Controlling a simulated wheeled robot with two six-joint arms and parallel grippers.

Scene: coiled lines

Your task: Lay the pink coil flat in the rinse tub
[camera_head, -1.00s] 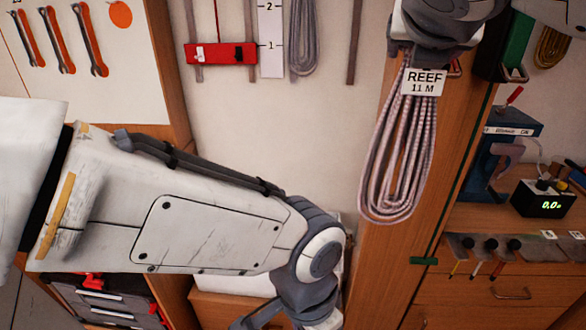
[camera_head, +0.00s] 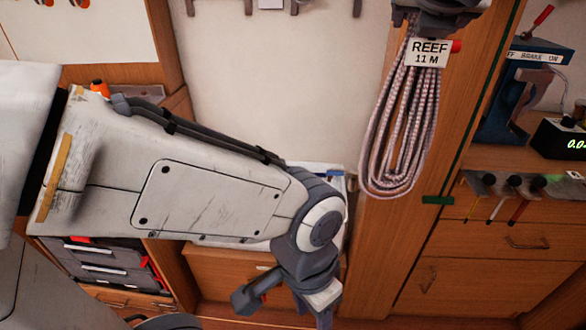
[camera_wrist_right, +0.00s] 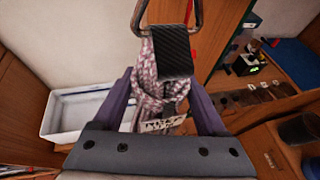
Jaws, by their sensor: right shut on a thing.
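The pink coil (camera_head: 400,120), a pale pink flecked line with a white "REEF 11 M" tag, hangs upright in long loops below my right gripper (camera_head: 432,14). In the right wrist view the coil (camera_wrist_right: 150,92) lies between the two fingers of the right gripper (camera_wrist_right: 160,82), which is shut on it; a black strap and metal ring are at its top. The rinse tub (camera_wrist_right: 60,135), white and rectangular, is below and left of the coil there. In the head view the tub (camera_head: 338,172) is mostly hidden behind my left arm. My left gripper (camera_head: 285,303) is at the bottom, its fingers unclear.
A wooden post (camera_head: 385,240) stands behind the coil. At right, a bench holds a blue brake device (camera_head: 515,95), a dark display box (camera_head: 562,140) and several small tools. Drawers (camera_head: 500,245) lie below. A toolbox (camera_head: 100,262) sits at lower left.

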